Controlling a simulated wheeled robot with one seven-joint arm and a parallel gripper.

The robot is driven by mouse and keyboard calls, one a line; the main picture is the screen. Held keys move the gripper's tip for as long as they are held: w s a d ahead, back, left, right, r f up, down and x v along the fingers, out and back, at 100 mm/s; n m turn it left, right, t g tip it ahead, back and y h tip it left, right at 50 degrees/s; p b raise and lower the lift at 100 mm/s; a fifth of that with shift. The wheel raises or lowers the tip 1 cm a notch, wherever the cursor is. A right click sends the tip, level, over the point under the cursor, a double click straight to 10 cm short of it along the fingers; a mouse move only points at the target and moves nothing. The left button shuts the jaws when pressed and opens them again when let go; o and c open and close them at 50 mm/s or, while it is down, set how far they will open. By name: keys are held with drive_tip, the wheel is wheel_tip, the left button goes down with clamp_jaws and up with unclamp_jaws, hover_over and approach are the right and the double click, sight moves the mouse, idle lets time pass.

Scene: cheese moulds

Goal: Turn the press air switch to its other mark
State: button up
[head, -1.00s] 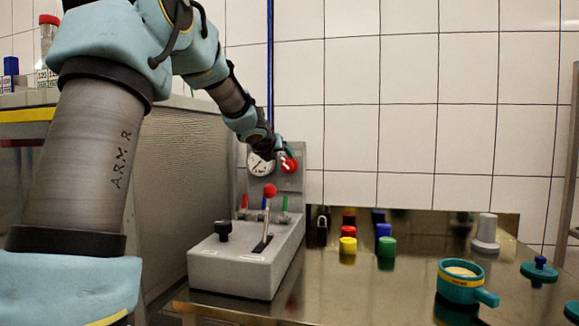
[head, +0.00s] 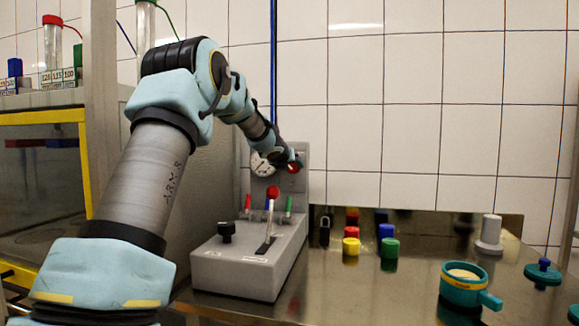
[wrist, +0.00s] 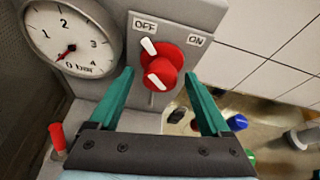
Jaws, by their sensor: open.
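The press air switch is a red knob (wrist: 170,55) with white marks on a grey panel (wrist: 195,12). In the wrist view its upper white mark points up and left toward the OFF label (wrist: 145,25); the ON label (wrist: 196,40) is to the right. In the head view the red knob (head: 294,167) is partly hidden by my gripper (head: 288,160). My gripper (wrist: 158,75) is open, with one teal finger on each side of the knob's lower part. I cannot tell whether the fingers touch it.
A pressure gauge (wrist: 70,38) left of the switch has its needle near 0. Below stands a grey box (head: 240,270) with a red-topped lever (head: 272,193) and a black knob (head: 226,230). Coloured blocks and a teal cup (head: 465,283) stand on the metal table to the right.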

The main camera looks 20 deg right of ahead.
clamp_jaws()
idle(0.6)
